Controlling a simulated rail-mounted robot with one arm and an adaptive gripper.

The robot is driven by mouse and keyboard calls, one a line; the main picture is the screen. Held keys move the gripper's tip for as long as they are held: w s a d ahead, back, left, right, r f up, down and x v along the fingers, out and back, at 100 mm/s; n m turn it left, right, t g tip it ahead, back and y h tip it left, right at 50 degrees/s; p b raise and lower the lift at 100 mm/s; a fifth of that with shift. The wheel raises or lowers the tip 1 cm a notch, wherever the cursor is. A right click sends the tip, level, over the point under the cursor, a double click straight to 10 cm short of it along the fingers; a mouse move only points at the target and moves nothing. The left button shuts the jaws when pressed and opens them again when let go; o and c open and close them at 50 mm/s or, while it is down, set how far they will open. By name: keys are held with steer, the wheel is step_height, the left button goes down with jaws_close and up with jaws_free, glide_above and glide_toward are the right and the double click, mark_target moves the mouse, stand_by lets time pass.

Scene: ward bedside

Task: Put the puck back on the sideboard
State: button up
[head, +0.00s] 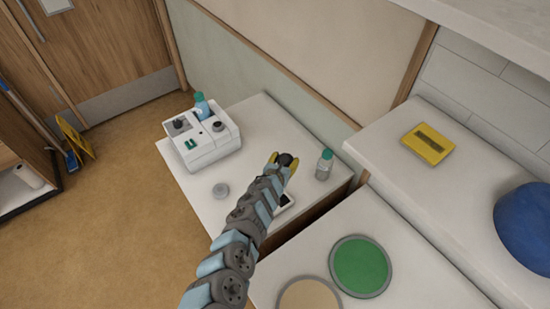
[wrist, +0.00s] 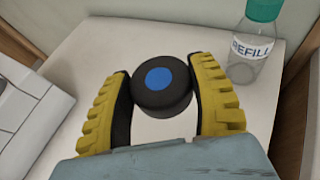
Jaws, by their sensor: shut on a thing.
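The puck is a short black cylinder with a blue round spot on top in the wrist view (wrist: 161,84). In the head view it shows as a small dark shape (head: 287,159) at the end of my arm. My gripper (head: 283,162) has its yellow-backed fingers closed on either side of the puck, which sits upright between them. The gripper is over the back part of a white-topped cabinet, which looks like the sideboard (head: 262,122). I cannot tell whether the puck touches the top.
A clear green-capped REFILL bottle (wrist: 248,52) stands close right of the puck. A small grey disc (head: 220,190) lies in front. Green (head: 360,265) and beige (head: 310,296) discs lie on the nearer counter.

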steer(key=shift+w+f, duration=0.1)
steer(key=shift+w, duration=0.25)
steer(key=shift+w+a+f, duration=0.1)
steer(key=shift+w+f, duration=0.25)
steer(key=shift+w, duration=0.05)
steer(key=shift+w+a+b, duration=0.15)
steer(key=shift+w+b, duration=0.2)
steer(key=shift+w, duration=0.2)
steer(key=w+f+b, duration=0.1)
steer(key=w+a+f+b, duration=0.1)
steer(key=w, duration=0.1)
steer(key=w+f+b, duration=0.1)
steer(key=w, duration=0.1)
steer(key=shift+a+f, duration=0.3)
steer(key=shift+w+f+b, duration=0.3)
steer(key=shift+w+b, duration=0.2)
steer(key=shift+b, duration=0.1)
steer(key=w+f+b, duration=0.1)
steer(key=b, duration=0.1)
steer(key=a+f+b, duration=0.1)
steer(key=f, duration=0.1)
steer(key=shift+w+b, duration=0.35)
steer(key=shift+w, duration=0.05)
steer(key=shift+w+a+f+b, duration=0.1)
steer(key=shift+w+f+b, duration=0.1)
steer(key=shift+w+b, duration=0.45)
